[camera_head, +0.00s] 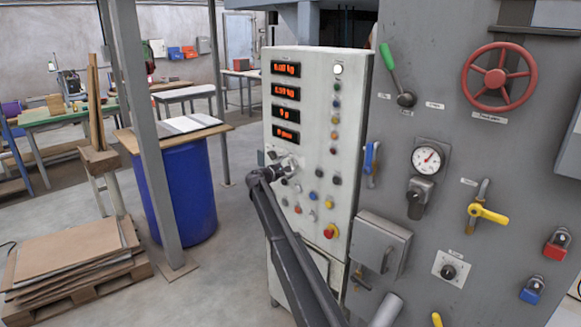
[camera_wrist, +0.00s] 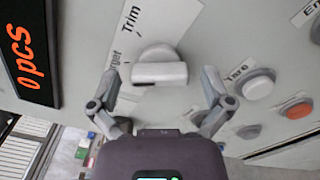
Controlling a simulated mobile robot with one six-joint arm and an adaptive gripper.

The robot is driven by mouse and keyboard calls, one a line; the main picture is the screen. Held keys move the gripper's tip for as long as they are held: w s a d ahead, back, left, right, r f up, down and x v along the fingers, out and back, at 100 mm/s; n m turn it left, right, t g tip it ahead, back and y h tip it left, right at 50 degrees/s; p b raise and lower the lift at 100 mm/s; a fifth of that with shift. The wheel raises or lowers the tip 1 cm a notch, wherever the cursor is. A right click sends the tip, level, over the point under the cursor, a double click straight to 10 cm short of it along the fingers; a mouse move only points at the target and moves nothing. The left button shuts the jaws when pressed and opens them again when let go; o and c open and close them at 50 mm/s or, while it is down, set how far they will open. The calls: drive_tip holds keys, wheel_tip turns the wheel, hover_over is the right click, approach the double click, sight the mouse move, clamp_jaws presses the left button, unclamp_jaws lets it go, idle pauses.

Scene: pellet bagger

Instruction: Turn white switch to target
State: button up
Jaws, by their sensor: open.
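The white switch (camera_wrist: 158,66) is a rotary knob with a raised grip bar on the light grey control panel. In the wrist view the bar lies nearly level. The label "Trim" is above left of it, and a partly hidden label ending in "rget" is left of it. My gripper (camera_wrist: 160,76) is open, with one finger on each side of the knob and a visible gap to both. In the head view my gripper (camera_head: 284,170) is close to the panel face below the red displays and covers the switch there.
The control cabinet (camera_head: 305,120) carries several buttons around the gripper, including a white "Tare" button (camera_wrist: 257,83) and an orange one (camera_wrist: 297,108) at right. A red digital display (camera_wrist: 28,55) is at left. A blue barrel (camera_head: 185,190) stands left of the cabinet.

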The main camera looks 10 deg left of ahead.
drive_tip(key=shift+s, duration=0.1)
drive_tip(key=v, duration=1.2)
idle(0.4)
